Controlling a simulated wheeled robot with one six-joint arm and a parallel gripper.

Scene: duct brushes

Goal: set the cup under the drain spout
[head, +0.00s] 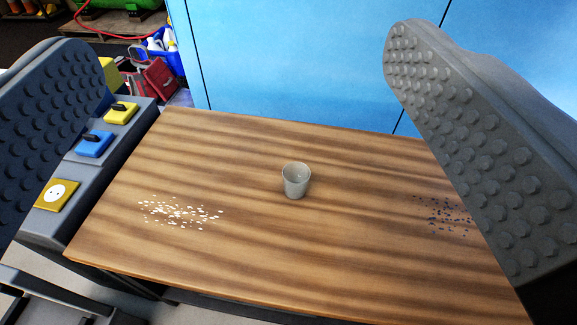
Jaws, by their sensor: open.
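A small grey cup (296,181) stands upright near the middle of the wooden table (330,245). Its mouth faces up and it looks empty. My gripper (240,165) is open, with one dark studded finger at the left edge and one grey studded finger at the right. The cup appears between the two fingers in the picture, farther off and apart from both. I see no drain spout in this view.
White flakes (180,212) lie left on the table and dark blue flakes (445,215) lie right. A grey panel (62,200) with yellow and blue switches adjoins the left side. A blue wall (300,60) stands behind. The tabletop around the cup is clear.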

